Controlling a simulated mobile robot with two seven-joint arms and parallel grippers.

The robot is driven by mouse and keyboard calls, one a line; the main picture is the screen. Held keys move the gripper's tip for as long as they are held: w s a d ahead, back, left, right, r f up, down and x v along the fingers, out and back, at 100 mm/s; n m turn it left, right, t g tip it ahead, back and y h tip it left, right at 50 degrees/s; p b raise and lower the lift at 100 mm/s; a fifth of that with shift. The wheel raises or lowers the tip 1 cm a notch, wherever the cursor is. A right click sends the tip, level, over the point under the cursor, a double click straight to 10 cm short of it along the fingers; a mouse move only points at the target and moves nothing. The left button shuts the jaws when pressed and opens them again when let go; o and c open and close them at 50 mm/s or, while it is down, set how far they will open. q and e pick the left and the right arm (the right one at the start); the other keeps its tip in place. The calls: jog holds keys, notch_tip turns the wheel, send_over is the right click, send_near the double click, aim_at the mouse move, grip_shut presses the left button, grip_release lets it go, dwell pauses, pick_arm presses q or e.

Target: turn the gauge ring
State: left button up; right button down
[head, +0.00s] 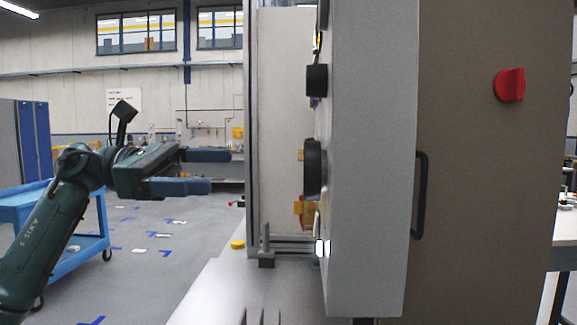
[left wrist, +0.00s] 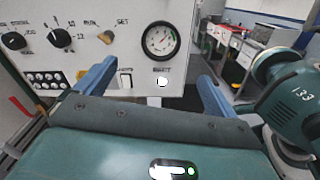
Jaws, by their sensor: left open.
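The gauge ring (left wrist: 145,40) is a dark round rim around a white dial with a needle, on a pale panel in the left wrist view. In the head view the panel is nearly edge-on, and a wide black disc (head: 314,168) standing out from it looks like the same ring. My left gripper (head: 218,171) is open and empty, its two blue fingers pointing at the panel with a clear gap before it. In the left wrist view the fingers (left wrist: 158,72) spread below and to either side of the ring. My right gripper is not in view.
Black knobs (left wrist: 58,38), an orange-brown knob (left wrist: 106,37) and a white rocker switch (left wrist: 125,79) share the panel. The cabinet side has a red knob (head: 509,85) and a black handle (head: 420,195). A blue cart (head: 75,265) stands behind my left arm.

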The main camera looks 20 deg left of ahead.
pick_arm(q)
jog(key=p, duration=0.3)
send_near(312, 171)
jog(key=w+d, duration=0.6)
jog(key=shift+d+f, duration=0.15)
jog(key=shift+d, duration=0.15)
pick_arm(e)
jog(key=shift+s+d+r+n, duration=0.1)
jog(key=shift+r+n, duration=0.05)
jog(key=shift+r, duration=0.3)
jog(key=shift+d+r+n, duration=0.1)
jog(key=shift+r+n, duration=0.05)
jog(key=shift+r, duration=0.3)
pick_arm(q)
jog(key=c, duration=1)
jog(key=n+p, duration=0.2)
jog(key=n, duration=0.2)
jog(key=shift+n, duration=0.3)
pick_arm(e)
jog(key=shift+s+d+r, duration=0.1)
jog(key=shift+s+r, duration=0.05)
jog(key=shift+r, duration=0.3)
